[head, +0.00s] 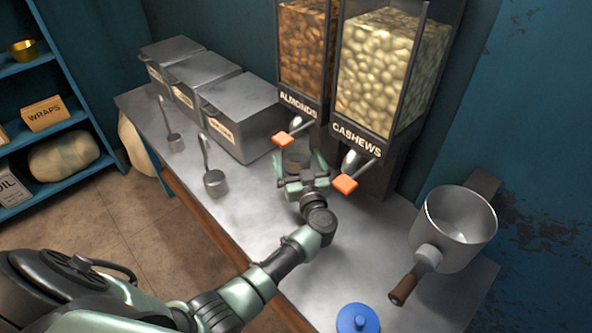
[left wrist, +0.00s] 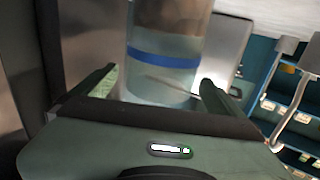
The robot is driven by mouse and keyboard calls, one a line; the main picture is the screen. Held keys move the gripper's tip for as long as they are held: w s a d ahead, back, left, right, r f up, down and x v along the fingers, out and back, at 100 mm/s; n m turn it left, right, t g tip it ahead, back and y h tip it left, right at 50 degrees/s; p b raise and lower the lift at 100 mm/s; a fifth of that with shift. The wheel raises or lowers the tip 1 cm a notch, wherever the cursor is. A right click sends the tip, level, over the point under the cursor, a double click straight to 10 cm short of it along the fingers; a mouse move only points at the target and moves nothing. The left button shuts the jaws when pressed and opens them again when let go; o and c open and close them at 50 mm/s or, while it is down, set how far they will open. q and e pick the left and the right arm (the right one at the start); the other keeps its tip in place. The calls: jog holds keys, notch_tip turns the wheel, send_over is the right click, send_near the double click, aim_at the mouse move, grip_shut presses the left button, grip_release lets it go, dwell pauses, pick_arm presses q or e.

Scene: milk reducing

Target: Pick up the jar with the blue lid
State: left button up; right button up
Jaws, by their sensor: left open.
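A round blue lid with a knob (head: 358,319) shows at the bottom edge of the head view, on the counter; whether a jar is under it I cannot tell. A clear container with a blue band (left wrist: 165,60) stands between the fingers of my left gripper (left wrist: 160,80) in the left wrist view. In the head view, this container (head: 296,160) is partly hidden by my left gripper (head: 300,164), below the almonds dispenser. The left gripper is open around it, with gaps to the fingers. My right gripper is not in view.
The almonds (head: 302,50) and cashews (head: 380,70) dispensers, with orange-tipped levers, stand close behind the left gripper. Lidded metal bins (head: 240,115) and two scoops (head: 214,182) are to the left. The counter's front middle is clear.

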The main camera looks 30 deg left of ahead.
aim_at(293, 146)
pick_arm(q)
jog(key=x, duration=0.4)
jog(key=shift+w+a, duration=0.25)
jog(key=shift+w, duration=0.05)
jog(key=c, duration=2.2)
